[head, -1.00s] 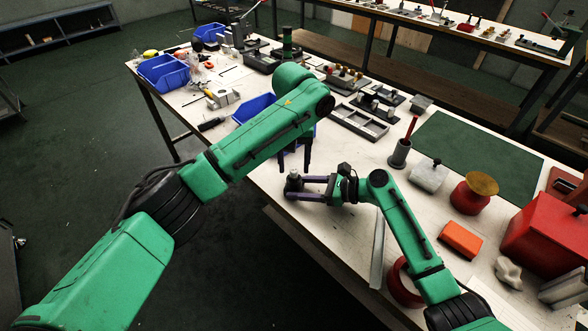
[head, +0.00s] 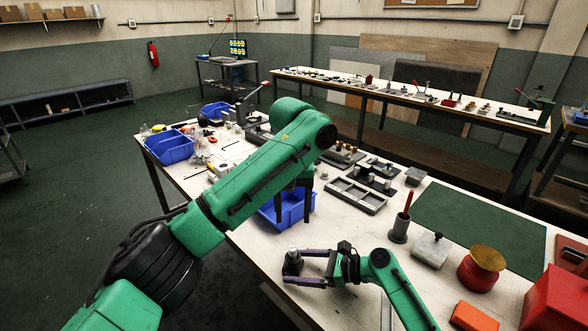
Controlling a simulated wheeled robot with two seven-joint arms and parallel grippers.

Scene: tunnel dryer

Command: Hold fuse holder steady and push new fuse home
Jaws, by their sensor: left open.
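A small dark grey piece with a pale top, which looks like the fuse holder (head: 292,264), stands at the front edge of the white bench in the head view. My right gripper (head: 297,268) reaches it from the right, with its purple fingers on either side of it, and appears shut on it. I cannot make out a fuse in the left gripper or in the holder.
The blue bin (head: 292,207) stands close behind the left fingers. A grey tray (head: 356,196), a dark cup with a red-handled tool (head: 399,228), a green mat (head: 478,220) and a red pot (head: 481,270) lie to the right. The bench surface between holder and tray is clear.

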